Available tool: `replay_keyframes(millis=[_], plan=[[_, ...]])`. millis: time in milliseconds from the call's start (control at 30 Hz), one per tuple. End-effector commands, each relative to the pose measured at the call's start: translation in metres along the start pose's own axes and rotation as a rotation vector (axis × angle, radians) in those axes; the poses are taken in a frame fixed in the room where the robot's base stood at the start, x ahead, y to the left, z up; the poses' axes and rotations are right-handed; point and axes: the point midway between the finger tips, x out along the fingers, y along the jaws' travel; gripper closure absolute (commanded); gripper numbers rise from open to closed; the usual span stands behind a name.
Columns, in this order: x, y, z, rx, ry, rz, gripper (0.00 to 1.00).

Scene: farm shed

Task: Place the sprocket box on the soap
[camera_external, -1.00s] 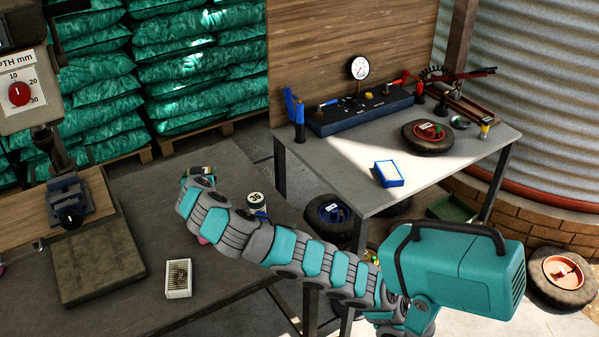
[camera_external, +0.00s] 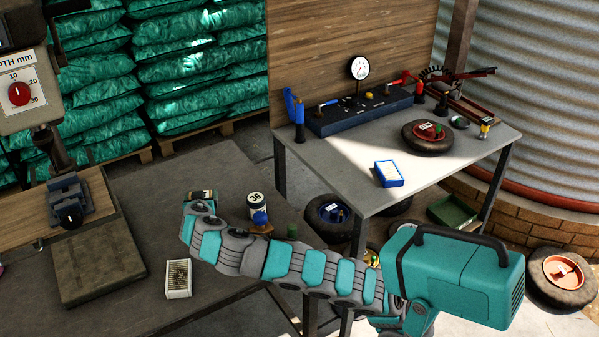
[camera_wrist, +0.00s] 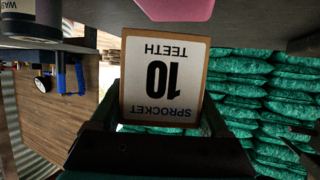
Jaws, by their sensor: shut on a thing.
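The sprocket box (camera_wrist: 191,82) is a tan-edged block with a white label reading "SPROCKET 10 TEETH", upside down in the wrist view. My gripper (camera_wrist: 160,125) is shut on it, its dark fingers at either side. A pink block (camera_wrist: 178,7), apparently the soap, shows at the top edge of the wrist view, apart from the box and partly cut off.
A vise (camera_external: 69,200) stands left. The right table (camera_external: 340,170) holds a blue-rimmed box (camera_external: 389,174).

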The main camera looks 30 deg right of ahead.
Motion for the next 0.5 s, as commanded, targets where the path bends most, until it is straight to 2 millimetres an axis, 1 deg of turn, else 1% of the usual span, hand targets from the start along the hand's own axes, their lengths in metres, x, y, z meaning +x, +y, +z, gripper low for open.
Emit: replay_keyframes(millis=[200, 500], plan=[[0.009, 0.0, 0.024, -0.003, 0.0, 0.0, 0.83], [0.011, 0.0, 0.026, 0.0, 0.001, -0.001, 0.83]])
